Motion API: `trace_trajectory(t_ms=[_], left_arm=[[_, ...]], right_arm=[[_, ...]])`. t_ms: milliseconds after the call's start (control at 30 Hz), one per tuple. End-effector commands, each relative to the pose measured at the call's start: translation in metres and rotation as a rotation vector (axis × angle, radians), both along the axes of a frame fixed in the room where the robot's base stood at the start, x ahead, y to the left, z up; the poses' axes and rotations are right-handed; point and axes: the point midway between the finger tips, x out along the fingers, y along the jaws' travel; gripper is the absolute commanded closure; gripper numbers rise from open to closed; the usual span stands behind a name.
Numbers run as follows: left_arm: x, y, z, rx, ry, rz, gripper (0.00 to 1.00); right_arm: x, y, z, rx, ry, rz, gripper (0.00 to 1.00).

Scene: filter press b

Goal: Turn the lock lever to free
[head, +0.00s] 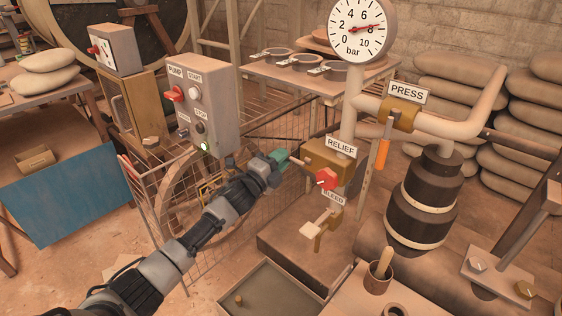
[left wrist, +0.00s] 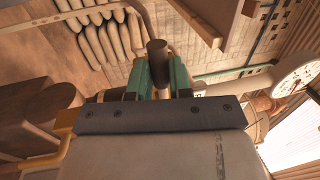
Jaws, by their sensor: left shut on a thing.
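My left gripper (head: 284,157) has green fingertips and is at the left side of the brass relief block (head: 325,157). It is shut on a short lever (head: 297,161) that sticks out of this block to the left. In the left wrist view, a dark round grip (left wrist: 158,62) stands between the green fingertips. No label reading lock or free is legible, so I cannot tell for certain that this is the lock lever. A red knob (head: 326,179) sits on the block's front, beneath the RELIEF sign (head: 341,148). My right gripper is out of view.
The gauge (head: 361,28) needle points near 8 bar. A PRESS valve with an orange handle (head: 382,153) hangs right of the pipe. A bleed tap (head: 316,228) is below the block. A grey pump box (head: 205,105) with a lit green lamp stands left, above a wire guard (head: 170,215).

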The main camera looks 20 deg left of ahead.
Motion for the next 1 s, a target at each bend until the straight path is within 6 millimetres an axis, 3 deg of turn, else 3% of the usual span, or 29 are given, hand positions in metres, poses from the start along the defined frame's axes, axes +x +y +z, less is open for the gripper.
trace_trajectory(t_ms=[567,600,733,1000], left_arm=[[-0.0003,-0.0001,0.0007,0.037,-0.011,0.001,1.0],[-0.0003,-0.0001,0.0007,0.037,-0.011,0.001,0.76],[-0.0002,0.0,0.0009,0.034,-0.01,0.0,0.56],[-0.0005,0.0002,0.0012,0.03,-0.01,0.0,0.55]], right_arm=[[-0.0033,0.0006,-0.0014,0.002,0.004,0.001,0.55],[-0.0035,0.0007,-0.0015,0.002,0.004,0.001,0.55],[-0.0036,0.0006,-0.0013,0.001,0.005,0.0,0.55],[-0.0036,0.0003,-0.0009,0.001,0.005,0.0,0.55]])
